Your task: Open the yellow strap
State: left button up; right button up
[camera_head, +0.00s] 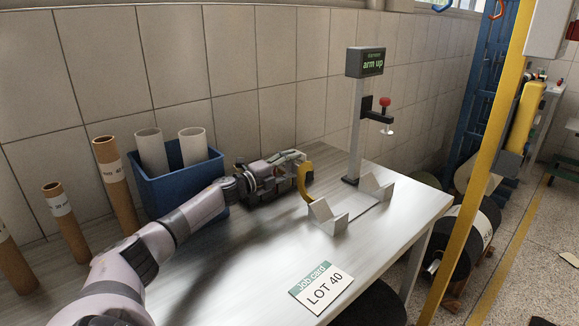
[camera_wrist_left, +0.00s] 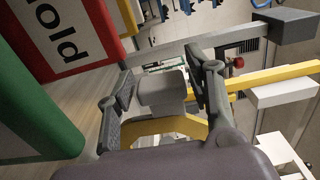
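The yellow strap (camera_head: 304,181) is a curved yellow band at the near left of the V-shaped supports (camera_head: 329,216) on the table. In the left wrist view, a yellow band (camera_wrist_left: 160,128) runs across below and between the fingers. My left gripper (camera_head: 301,166) is just behind the strap, close to it; whether it touches is unclear. In the left wrist view its two fingers (camera_wrist_left: 160,88) are spread apart, with a grey block seen between them. My right gripper is out of view.
A post with a screen reading "arm up" (camera_head: 372,64) and a red knob (camera_head: 385,101) stands behind the supports. A blue bin (camera_head: 178,186) with tubes and several cardboard tubes stand at left. A job card (camera_head: 321,288) lies at the front. The middle table is clear.

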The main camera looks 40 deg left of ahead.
pick_arm(q)
jog(key=shift+o, duration=0.6)
notch_tip(320, 180, up, 10)
jog(key=shift+c, duration=0.3)
